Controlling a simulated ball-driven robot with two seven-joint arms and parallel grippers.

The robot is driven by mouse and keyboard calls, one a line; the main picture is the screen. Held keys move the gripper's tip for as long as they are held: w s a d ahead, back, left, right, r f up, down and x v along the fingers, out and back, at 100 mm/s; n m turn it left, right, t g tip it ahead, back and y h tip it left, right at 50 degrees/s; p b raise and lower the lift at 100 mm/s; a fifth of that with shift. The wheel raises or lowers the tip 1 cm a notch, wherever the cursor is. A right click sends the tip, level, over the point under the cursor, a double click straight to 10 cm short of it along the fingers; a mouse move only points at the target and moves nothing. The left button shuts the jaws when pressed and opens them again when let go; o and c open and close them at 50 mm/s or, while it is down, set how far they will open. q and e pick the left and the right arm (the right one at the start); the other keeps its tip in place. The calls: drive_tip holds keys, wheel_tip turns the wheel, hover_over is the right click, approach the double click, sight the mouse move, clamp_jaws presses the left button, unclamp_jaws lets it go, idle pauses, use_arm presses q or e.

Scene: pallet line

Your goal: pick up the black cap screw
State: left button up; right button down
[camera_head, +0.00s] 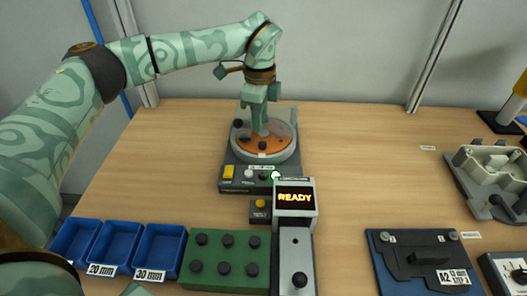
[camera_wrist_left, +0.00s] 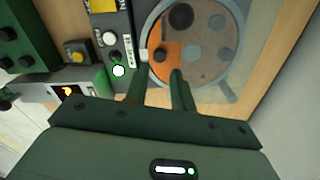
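A small black round part (camera_wrist_left: 160,55), which looks like the black cap screw, lies on the orange sector of the round turntable (camera_wrist_left: 222,90). In the head view the small black part (camera_head: 262,145) shows just below the fingertips of my left gripper (camera_head: 260,131), near the front of the turntable (camera_head: 286,153). In the left wrist view the two fingers of my left gripper (camera_wrist_left: 160,76) are apart with nothing between them. The black part lies just beyond the tips, apart from them. My right gripper is not in view.
A larger dark disc (camera_head: 239,123) and grey pieces are also on the turntable. In front stand a READY display (camera_head: 295,197), a green block (camera_head: 225,264) with several black pegs, and blue bins (camera_head: 160,250). Fixtures (camera_head: 387,262) stand at right. The wooden table is clear left of the turntable.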

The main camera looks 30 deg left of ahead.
sight(262, 144)
use_arm(q)
drive_tip(key=f+b, duration=0.1)
drive_tip(key=f, duration=0.2)
drive_tip(key=f+b, duration=0.1)
drive_tip(key=f, duration=0.3)
drive_tip(key=shift+w+d+f, duration=0.1)
drive_tip(key=shift+d+f, duration=0.1)
drive_tip(key=shift+r, duration=0.1)
clamp_jaws()
